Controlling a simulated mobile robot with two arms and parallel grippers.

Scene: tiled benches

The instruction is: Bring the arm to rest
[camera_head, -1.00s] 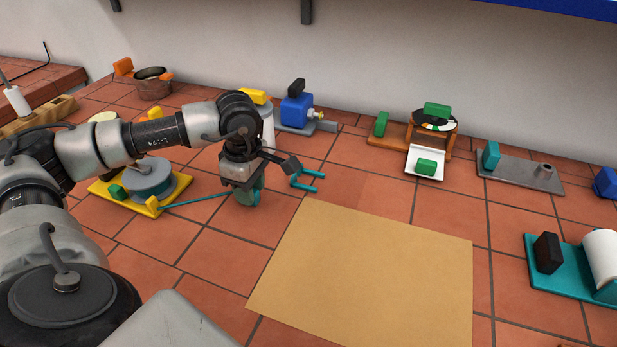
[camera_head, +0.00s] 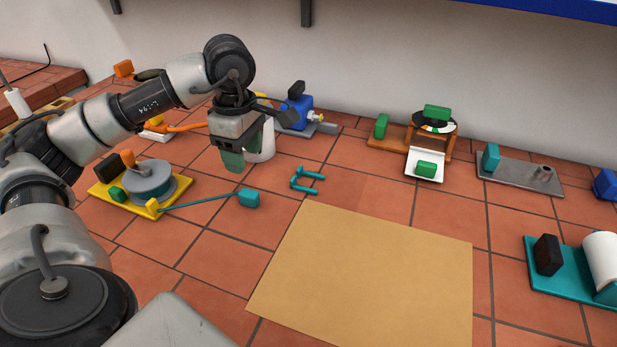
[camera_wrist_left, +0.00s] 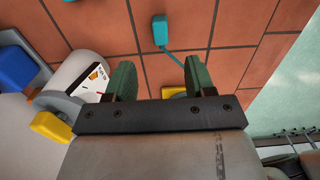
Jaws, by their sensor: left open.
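My left gripper (camera_head: 233,163) hangs above the tiled bench, pointing down, with its green-padded fingers. In the left wrist view its two fingers (camera_wrist_left: 160,78) stand apart with nothing between them. A teal block (camera_head: 249,198) on a thin teal line lies on the tiles, apart from the gripper and a little below it in the picture; it also shows in the left wrist view (camera_wrist_left: 160,30). The line runs to a yellow base (camera_head: 128,203) with a grey round drum (camera_head: 150,182). My right gripper is not in view.
A teal forked piece (camera_head: 306,180) lies right of the gripper. A white cylinder (camera_head: 263,142) and a blue device (camera_head: 297,113) stand close behind it. A tan mat (camera_head: 370,270) is bare. A wooden stand (camera_head: 388,139) and grey plate (camera_head: 520,175) stand at the back.

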